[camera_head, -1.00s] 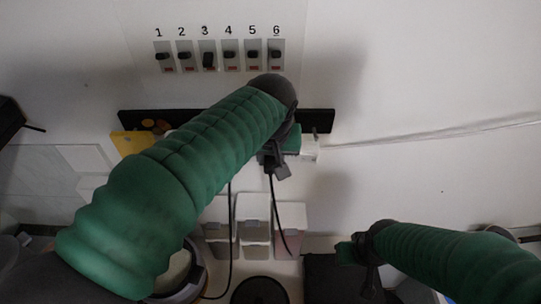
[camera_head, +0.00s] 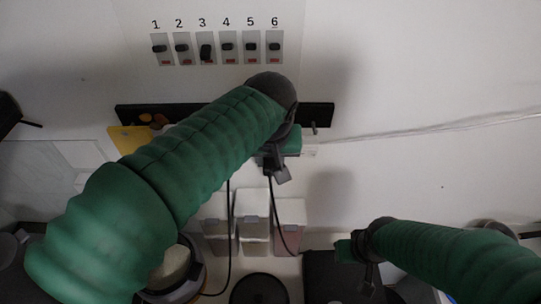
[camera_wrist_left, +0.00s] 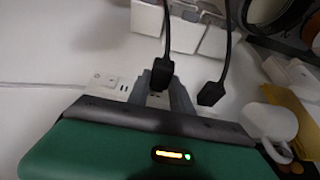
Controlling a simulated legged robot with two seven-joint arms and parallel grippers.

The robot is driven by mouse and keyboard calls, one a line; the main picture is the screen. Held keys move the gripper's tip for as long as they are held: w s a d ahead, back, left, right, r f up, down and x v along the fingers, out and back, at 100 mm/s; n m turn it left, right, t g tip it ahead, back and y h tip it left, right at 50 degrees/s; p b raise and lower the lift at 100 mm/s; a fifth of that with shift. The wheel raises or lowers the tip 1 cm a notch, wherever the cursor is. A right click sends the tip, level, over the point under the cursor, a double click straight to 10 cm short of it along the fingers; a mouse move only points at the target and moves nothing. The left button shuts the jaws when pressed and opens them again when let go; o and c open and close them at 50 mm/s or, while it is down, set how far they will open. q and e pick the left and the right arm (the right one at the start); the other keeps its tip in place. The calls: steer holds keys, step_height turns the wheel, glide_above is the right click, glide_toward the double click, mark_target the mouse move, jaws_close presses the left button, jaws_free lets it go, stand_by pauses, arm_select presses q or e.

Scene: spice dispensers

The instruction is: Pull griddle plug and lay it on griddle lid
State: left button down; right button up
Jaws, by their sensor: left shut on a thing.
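My left gripper (camera_head: 277,165) is at the white power strip (camera_head: 308,148) on the wall, in the middle of the head view. In the left wrist view its two grey fingers (camera_wrist_left: 161,94) are closed around a black plug (camera_wrist_left: 162,70) with a black cord. I cannot tell whether the plug is still seated in the strip (camera_wrist_left: 103,82). A dark flat-topped box (camera_head: 325,272), possibly the griddle with its lid, stands at the bottom of the head view.
A second black plug (camera_wrist_left: 211,93) with its cord is close beside the held one. Several pale lidded containers (camera_head: 254,210) stand below the strip. A round black thing (camera_head: 259,289) is left of the dark box. Numbered switches (camera_head: 205,50) are on the wall above.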

mark_target(269, 176)
arm_select(q)
steer(key=shift+s, duration=0.3)
steer(key=shift+s+b, duration=0.5)
steer(key=shift+s, duration=0.2)
steer(key=shift+s+b, duration=0.4)
steer(key=shift+s, duration=0.9)
steer(key=shift+w, duration=0.1)
